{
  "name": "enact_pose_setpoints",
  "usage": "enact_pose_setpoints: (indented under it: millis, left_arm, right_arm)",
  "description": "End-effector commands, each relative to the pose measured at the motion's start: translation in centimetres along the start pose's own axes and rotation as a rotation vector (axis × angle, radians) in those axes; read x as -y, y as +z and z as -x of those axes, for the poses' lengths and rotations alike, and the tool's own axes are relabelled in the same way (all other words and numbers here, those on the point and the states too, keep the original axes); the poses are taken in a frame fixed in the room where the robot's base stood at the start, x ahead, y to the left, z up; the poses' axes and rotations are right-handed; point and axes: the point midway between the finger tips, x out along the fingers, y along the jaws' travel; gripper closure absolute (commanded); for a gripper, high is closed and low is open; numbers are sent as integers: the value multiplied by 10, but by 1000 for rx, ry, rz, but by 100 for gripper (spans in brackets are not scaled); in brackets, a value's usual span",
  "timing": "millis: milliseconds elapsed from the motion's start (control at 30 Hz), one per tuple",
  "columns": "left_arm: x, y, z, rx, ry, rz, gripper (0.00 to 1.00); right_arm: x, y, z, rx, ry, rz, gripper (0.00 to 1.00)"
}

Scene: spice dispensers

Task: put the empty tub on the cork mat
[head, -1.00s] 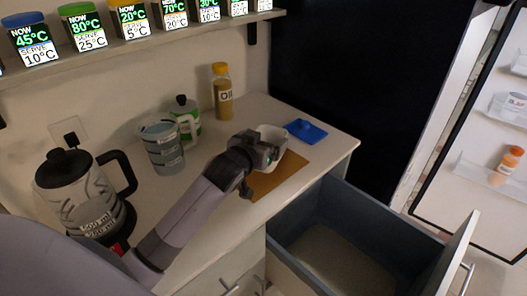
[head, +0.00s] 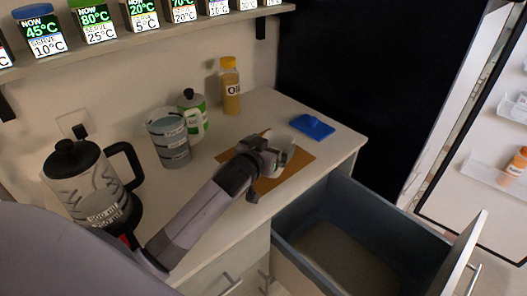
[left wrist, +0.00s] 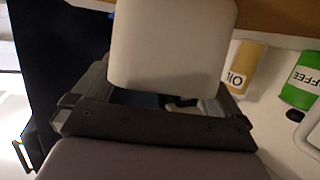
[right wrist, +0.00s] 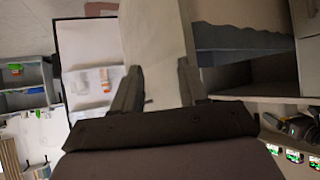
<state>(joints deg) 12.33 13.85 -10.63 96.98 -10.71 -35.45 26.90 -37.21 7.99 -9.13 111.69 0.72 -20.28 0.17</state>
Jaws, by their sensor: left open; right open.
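The white empty tub (head: 283,140) is over the brown cork mat (head: 293,172) on the counter and seems to stand on it; my gripper hides its base. My left gripper (head: 272,158) is open at the near side of the tub, its fingers close to the wall. In the left wrist view the tub (left wrist: 170,45) fills the space in front of the fingers, and a strip of the mat (left wrist: 275,14) shows beyond. My right gripper (right wrist: 158,88) is open and empty in the right wrist view, away from the tub.
A blue lid (head: 312,127) lies right of the mat. An oil bottle (head: 230,90), a green-labelled canister (head: 192,115), a grey measuring cup (head: 168,140) and a kettle (head: 85,185) stand behind and left. An open drawer (head: 345,250) juts out below the counter.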

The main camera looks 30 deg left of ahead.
Motion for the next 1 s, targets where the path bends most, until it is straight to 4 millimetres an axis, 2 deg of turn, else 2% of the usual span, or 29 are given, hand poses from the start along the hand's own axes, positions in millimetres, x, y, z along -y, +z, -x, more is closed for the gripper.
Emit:
enact_pose_setpoints:
  millis: [167,700,1000]
  left_arm:
    - [0,1,17,0,1,0,0]
    - [0,1,98,1,0,1,0]
    - [0,0,119,0,0,1,0]
  right_arm:
    - [0,0,0,0,0,0,57]
    - [0,0,0,0,0,0,57]
    - [0,1,-1,0,0,0,57]
